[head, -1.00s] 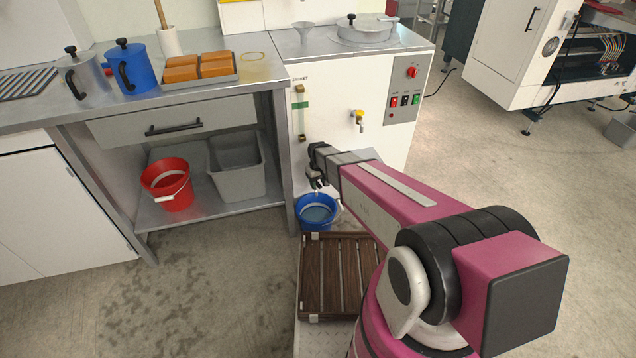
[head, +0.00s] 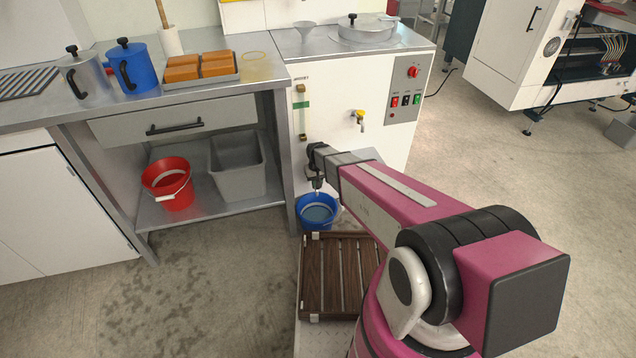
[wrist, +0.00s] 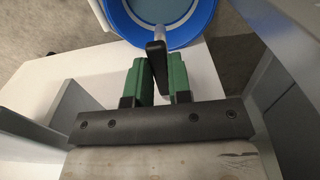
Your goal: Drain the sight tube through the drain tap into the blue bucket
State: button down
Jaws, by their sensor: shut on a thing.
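The blue bucket (head: 318,212) stands on the floor at the front of the white cabinet, with liquid in it. It also shows at the top of the wrist view (wrist: 203,22). My gripper (wrist: 157,68) is shut on the black handle of the drain tap (wrist: 157,62), between its green fingers. The tap's silver end (wrist: 160,33) reaches over the bucket's rim. In the head view my gripper (head: 317,182) is just above the bucket and hides most of the tap. The sight tube (head: 302,118) runs upright between two brass fittings, beside a green mark. Its level is too small to read.
A yellow-handled valve (head: 359,117) sticks out of the cabinet front, right of the tube. A slatted wooden platform (head: 340,275) lies in front of the bucket. A red bucket (head: 167,184) and a grey bin (head: 237,168) stand on the low shelf at left.

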dwell(0.3)
jog(key=c, duration=1)
grip_release()
jog(key=shift+c, duration=0.2)
jog(key=shift+r, duration=0.1)
notch_tip(320, 180, up, 11)
jog(key=shift+f, duration=0.2)
